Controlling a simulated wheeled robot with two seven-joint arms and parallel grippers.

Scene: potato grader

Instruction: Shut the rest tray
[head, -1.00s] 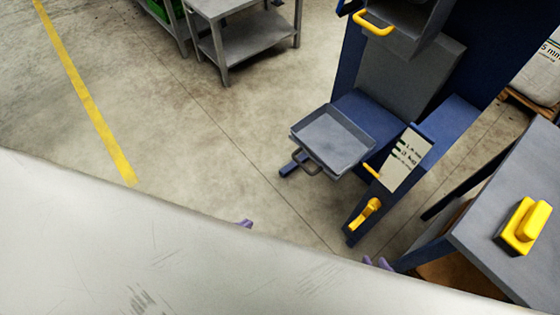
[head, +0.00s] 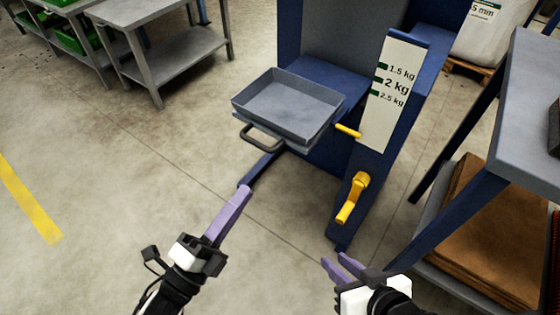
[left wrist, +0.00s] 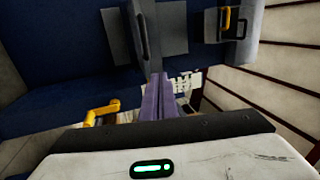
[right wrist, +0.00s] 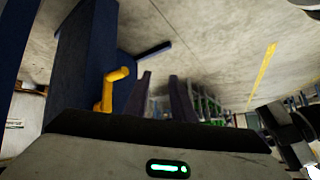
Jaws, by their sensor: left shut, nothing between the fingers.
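The rest tray, a shallow grey tray (head: 290,108), sticks out from the front of the blue machine. It looks empty, and its dark bar handle (head: 264,138) faces me. My left gripper (head: 246,190) has its purple fingers together and empty, in front of and below the tray handle in the head view. In the left wrist view the shut fingers (left wrist: 160,80) point toward a grey tray-like part with a handle (left wrist: 142,35); I cannot tell whether they touch. My right gripper (head: 333,260) is low and right; its fingers (right wrist: 160,76) stand apart, with nothing between them.
The blue machine (head: 420,75) carries a weight scale plate (head: 392,92), a small yellow lever (head: 348,131) and a yellow crank (head: 353,198). A grey table (head: 530,110) stands close on the right. A shelved bench (head: 165,20) is at the back left. The floor at left is clear.

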